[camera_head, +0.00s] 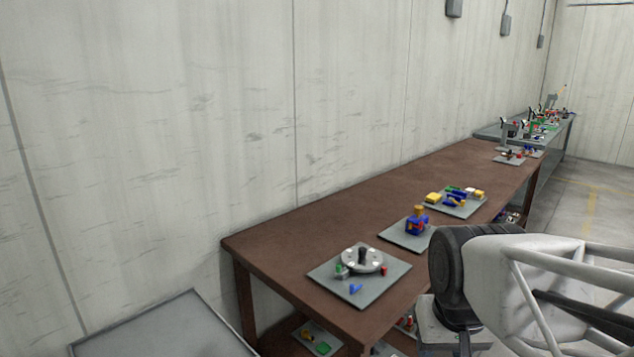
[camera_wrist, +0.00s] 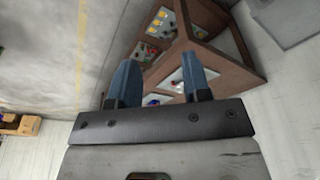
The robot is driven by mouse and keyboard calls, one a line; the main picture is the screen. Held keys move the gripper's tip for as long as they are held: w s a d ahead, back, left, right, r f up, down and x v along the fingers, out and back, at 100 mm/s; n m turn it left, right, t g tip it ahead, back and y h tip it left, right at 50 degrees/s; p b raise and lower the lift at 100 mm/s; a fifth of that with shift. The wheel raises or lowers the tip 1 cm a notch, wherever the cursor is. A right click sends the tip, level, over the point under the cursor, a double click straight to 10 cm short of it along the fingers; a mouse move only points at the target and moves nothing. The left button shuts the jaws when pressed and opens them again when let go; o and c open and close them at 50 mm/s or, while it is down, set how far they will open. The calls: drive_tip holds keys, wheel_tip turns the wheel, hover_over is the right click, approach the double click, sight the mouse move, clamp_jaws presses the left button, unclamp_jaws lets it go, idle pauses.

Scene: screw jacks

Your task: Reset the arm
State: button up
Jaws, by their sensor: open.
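My gripper (camera_wrist: 160,85) shows in the wrist view, with two blue fingers spread apart and nothing between them. It is open and empty, away from any surface. Behind the fingers, the brown table (camera_wrist: 215,60) is seen tilted, with parts on its upper and lower levels. In the head view, part of my arm shows at the lower right, but my gripper is not visible there.
The brown table (camera_head: 300,225) runs along the wall. It bears grey plates, one with a round metal piece (camera_head: 362,260), one with a blue block (camera_head: 416,224). A grey surface (camera_head: 165,330) stands at the lower left. A further bench (camera_head: 495,131) stands beyond.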

drive_tip(key=s, duration=0.1)
drive_tip(key=s+f, duration=0.1)
drive_tip(key=s, duration=0.1)
drive_tip(key=shift+s+d+f, duration=0.15)
drive_tip(key=shift+s, duration=0.15)
drive_tip(key=shift+o, duration=0.5)
idle(2.2)
